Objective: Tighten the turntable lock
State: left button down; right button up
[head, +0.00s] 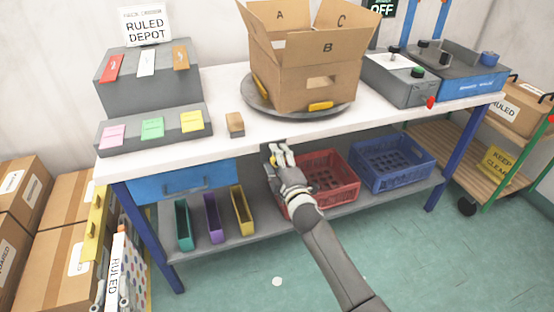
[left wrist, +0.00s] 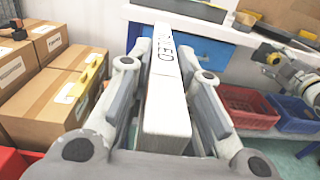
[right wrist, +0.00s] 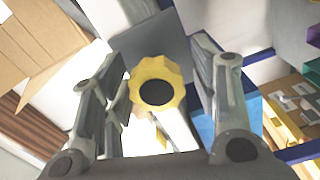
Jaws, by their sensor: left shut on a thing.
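A yellow scalloped knob with a dark centre (right wrist: 155,93), which looks like the turntable lock, sits at the table's front edge. My right gripper (head: 279,160) is in front of it. In the right wrist view its fingers (right wrist: 158,100) are spread on either side of the knob, with gaps visible. In the head view the hand mostly hides the knob. The grey round turntable (head: 250,100) carries an open cardboard box (head: 300,75). My left gripper (head: 112,292) is at the lower left, shut on a long white box marked RULED (left wrist: 165,110).
The white worktable (head: 215,80) holds sample stands (head: 150,90) at left and grey devices (head: 400,85) at right. Red (head: 335,190) and blue (head: 390,165) crates sit on the lower shelf. Cardboard boxes (head: 60,235) crowd the left. The front floor is mostly clear.

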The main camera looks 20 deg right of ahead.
dwell(0.3)
jog(key=s, duration=1.2)
jog(key=shift+d, duration=0.2)
